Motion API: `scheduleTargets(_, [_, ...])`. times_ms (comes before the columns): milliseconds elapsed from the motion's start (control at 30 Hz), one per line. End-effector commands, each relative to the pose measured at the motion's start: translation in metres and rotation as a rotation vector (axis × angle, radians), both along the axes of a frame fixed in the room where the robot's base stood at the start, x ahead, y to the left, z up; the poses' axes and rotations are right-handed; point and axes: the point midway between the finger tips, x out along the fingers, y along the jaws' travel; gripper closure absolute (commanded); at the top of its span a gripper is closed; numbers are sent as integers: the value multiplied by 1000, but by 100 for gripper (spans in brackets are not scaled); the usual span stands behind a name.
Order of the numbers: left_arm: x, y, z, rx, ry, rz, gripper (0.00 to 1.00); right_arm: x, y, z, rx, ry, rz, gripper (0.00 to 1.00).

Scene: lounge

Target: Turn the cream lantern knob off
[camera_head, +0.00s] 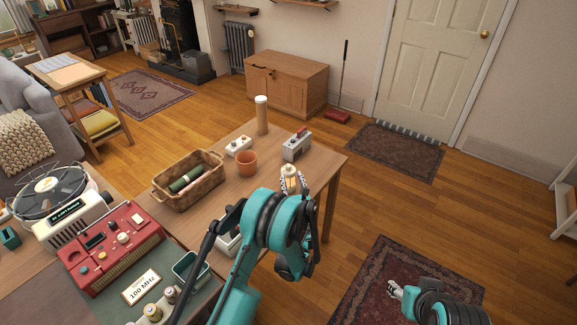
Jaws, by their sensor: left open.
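The cream lantern (290,171) stands near the right front edge of the wooden table, its lower part mostly hidden by my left arm. My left gripper (291,186) is open, with its fingertips at the near side of the lantern. The lantern's knob is too small and covered to make out, and I cannot tell whether the fingers touch it. My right gripper (395,290) is low at the right, over the patterned rug and away from the table. Its fingers are too small to judge.
The wooden table (225,195) also holds a wicker basket (180,200), a terracotta pot (246,162), a grey device (297,146), a white box with knobs (239,146) and a tall tan cylinder (262,116). A red radio (115,245) is at the left.

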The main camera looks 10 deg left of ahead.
Motion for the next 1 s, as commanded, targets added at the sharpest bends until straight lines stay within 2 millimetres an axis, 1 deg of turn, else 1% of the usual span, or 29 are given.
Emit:
scheduleTargets(67, [3, 1, -2, 26, 9, -5, 59, 0, 0, -1, 0, 0, 0, 53])
scheduleTargets(167, [14, 7, -3, 30, 10, -4, 59, 0, 0, -6, 0, 0, 0, 53])
scheduleTargets(400, [50, 23, -3, 26, 9, -3, 59, 0, 0, -17, 0, 0, 0, 53])
scheduleTargets(500, [62, 27, -3, 26, 9, -4, 59, 0, 0, -21, 0, 0, 0, 53])
scheduleTargets(667, [70, 31, -1, 26, 9, -4, 59, 0, 0, -22, 0, 0, 0, 53])
scheduleTargets(900, [71, 31, -1, 25, 9, -4, 59, 0, 0, -22, 0, 0, 0, 53])
scheduleTargets(967, [71, 31, -1, 25, 9, -4, 75, 0, 0, -22, 0, 0, 0, 53])
scheduleTargets(1000, [71, 31, -1, 25, 9, -4, 85, 0, 0, -22, 0, 0, 0, 53])
